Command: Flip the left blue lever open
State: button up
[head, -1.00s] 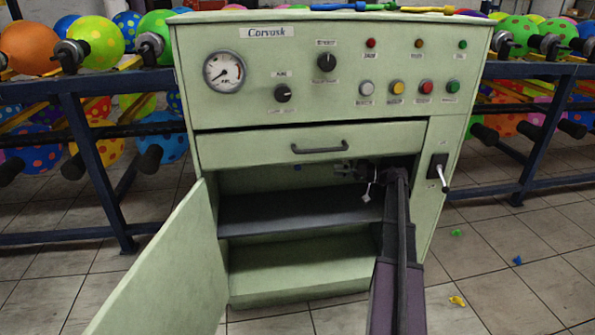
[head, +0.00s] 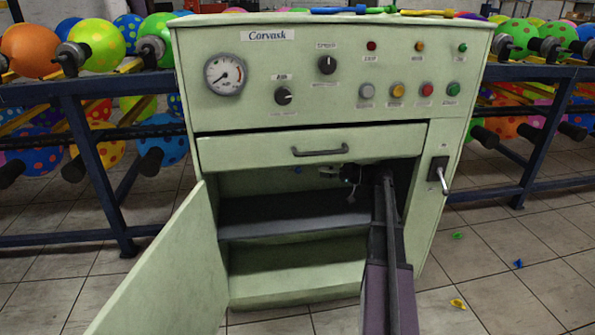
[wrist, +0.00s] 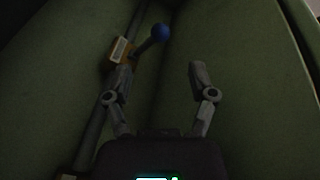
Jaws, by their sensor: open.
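The blue lever shows in the wrist view as a blue ball knob (wrist: 160,32) on a dark stem, rising to the right from an orange-yellow base on a pipe. In the head view a small blue spot (head: 298,169) inside the cabinet appears to be its knob. My gripper (wrist: 162,72) is open and empty, its fingertips short of the knob. The knob lies beyond the gap between the fingers, and the left fingertip is close to the base. In the head view my gripper (head: 326,172) is small and dark, to the right of the blue spot.
The green cabinet door (head: 165,265) stands open at the left. The drawer (head: 250,150) above the opening is shut, and a dark shelf (head: 270,215) lies below my gripper. Green cabinet walls surround my gripper closely in the dark wrist view.

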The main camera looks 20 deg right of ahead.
aim_at(298, 168)
jog(key=shift+x, duration=4.4)
grip_shut()
